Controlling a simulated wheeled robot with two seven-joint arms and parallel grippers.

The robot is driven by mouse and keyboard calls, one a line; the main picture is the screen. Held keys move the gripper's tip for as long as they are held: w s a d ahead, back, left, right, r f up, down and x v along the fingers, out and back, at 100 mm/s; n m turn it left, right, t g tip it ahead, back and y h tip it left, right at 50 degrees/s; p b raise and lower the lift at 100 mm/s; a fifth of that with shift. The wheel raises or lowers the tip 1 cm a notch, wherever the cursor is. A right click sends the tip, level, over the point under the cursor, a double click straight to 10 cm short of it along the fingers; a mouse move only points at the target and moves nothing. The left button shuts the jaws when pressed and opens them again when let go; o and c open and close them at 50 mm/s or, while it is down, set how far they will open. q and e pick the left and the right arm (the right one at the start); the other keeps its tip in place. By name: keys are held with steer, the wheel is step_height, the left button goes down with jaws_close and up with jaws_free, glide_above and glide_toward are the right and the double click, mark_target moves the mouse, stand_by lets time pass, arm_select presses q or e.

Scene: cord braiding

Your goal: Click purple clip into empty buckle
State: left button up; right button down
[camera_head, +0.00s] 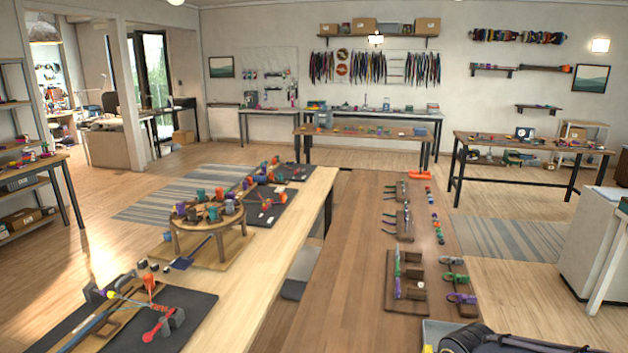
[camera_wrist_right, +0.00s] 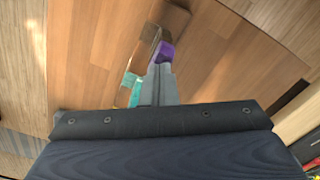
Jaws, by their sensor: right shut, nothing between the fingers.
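In the right wrist view my right gripper (camera_wrist_right: 160,68) has its grey fingers together, with nothing between them. A purple piece (camera_wrist_right: 165,51) shows right at the fingertips, partly hidden by them; I cannot tell whether they touch. A teal piece (camera_wrist_right: 131,85) lies left of the fingers, beside a brown wooden block or board (camera_wrist_right: 150,45). In the head view a purple clip-like piece (camera_head: 462,298) lies at the right edge of the brown bench, below green ones (camera_head: 455,278). A wooden board (camera_head: 391,290) with green, purple and white parts is left of them. No empty buckle can be made out.
A grey bin (camera_head: 432,328) stands at the near end of the brown bench (camera_head: 350,260). More small boards and a row of coloured pieces (camera_head: 437,228) lie farther back. A round wooden stand (camera_head: 207,228) is on the left table. The bench's left half is clear.

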steer(key=shift+f+b, duration=0.55)
steer(key=shift+f, duration=0.2)
steer(key=shift+r, duration=0.15)
step_height(320, 180, up, 8)
steer(key=p, duration=0.6)
steer(key=shift+p, duration=0.4)
steer(key=s+a+r+m+t+y, duration=0.1)
steer(key=s+r+m+t+y, duration=0.2)
steer(key=s, duration=0.8)
step_height(320, 180, up, 3)
steer(key=m+t, duration=0.2)
steer(key=shift+s+t+y, duration=0.3)
steer(key=shift+s+y, duration=0.1)
steer(key=shift+r, duration=0.1)
stand_by(0.5)
